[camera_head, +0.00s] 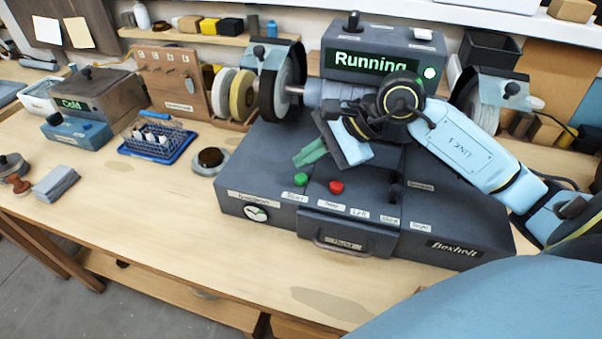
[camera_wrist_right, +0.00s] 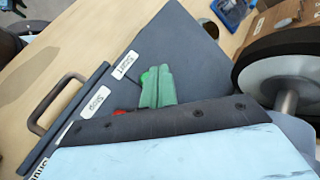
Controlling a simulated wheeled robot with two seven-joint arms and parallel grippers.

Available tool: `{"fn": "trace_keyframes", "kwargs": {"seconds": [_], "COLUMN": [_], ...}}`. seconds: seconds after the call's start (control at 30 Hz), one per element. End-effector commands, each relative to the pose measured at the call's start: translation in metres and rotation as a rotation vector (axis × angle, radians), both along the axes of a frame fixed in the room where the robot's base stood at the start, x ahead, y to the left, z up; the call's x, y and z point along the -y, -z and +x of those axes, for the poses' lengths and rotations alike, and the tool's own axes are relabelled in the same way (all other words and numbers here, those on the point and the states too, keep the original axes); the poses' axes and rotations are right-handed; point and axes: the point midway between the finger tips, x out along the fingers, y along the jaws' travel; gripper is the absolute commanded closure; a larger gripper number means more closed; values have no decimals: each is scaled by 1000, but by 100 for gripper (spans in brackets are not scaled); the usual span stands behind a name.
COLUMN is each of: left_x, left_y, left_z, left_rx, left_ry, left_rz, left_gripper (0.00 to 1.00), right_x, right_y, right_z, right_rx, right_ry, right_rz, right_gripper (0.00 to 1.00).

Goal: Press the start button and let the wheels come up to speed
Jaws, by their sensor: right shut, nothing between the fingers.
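The grinder (camera_head: 270,168) is a dark machine on the bench, and its display (camera_head: 370,64) reads "Running" in green. The green start button (camera_head: 301,179) and the red stop button (camera_head: 336,187) are on its sloped front. One wheel (camera_head: 283,82) shows at the left end of the shaft; the right wheel (camera_head: 466,98) is partly behind my arm. My right gripper (camera_head: 303,157) is shut and empty, its green fingertips just above the start button. In the right wrist view the fingertips (camera_wrist_right: 158,86) partly cover the start button (camera_wrist_right: 146,78); I cannot tell whether they touch it. My left gripper is not in view.
A blue wire basket (camera_head: 158,143) and a box with a "Cold" display (camera_head: 98,98) stand to the left. A round dark-topped piece (camera_head: 211,158) lies beside the grinder. A drawer handle (camera_head: 340,246) sticks out in front. The front bench is clear.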

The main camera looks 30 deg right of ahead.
Motion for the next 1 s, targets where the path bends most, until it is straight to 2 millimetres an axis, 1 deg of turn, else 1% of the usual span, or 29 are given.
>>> {"fn": "trace_keyframes", "kwargs": {"seconds": [0.03,0.1,0.33,1.0], "left_x": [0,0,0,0], "left_y": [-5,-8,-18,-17], "left_z": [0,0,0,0], "left_rx": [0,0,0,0], "left_ry": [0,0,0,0], "left_rz": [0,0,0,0], "left_gripper": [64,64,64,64], "right_x": [0,0,0,0], "right_y": [-8,-15,-36,-37], "right_z": [0,0,0,0], "right_rx": [2,2,1,0], "right_ry": [0,0,0,0], "right_rz": [-1,-2,-1,0], "right_gripper": [100,100,100,100]}}
